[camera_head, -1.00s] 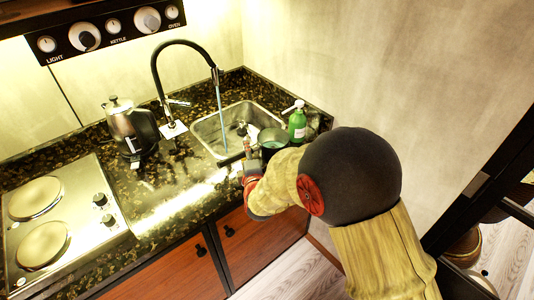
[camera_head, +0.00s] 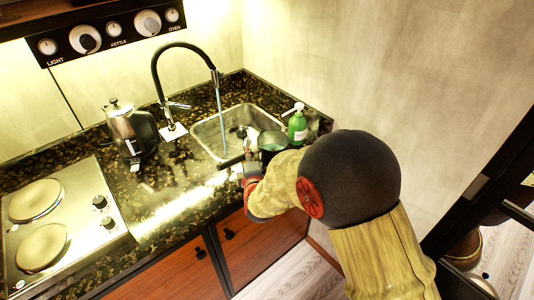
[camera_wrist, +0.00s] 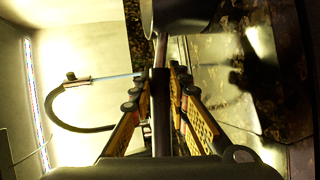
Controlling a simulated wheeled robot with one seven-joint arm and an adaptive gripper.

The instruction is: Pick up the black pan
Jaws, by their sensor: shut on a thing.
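The black pan (camera_head: 272,143) is at the front right edge of the sink, beside the green bottle. Its dark handle (camera_head: 231,161) points left over the counter's front edge. My gripper (camera_head: 249,165) is at the handle, partly hidden by my arm. In the wrist view my gripper (camera_wrist: 160,88) has its yellow-padded fingers on both sides of the upright dark handle (camera_wrist: 160,115), shut on it. Part of the pan (camera_wrist: 190,16) shows at the top there. I cannot tell whether the pan touches the counter.
The sink (camera_head: 210,134) has a black faucet (camera_head: 157,72) with a stream of water. A green soap bottle (camera_head: 298,127) stands close right of the pan. A kettle (camera_head: 132,130) and a two-plate hob (camera_head: 65,220) are at left. The wall rises behind and right.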

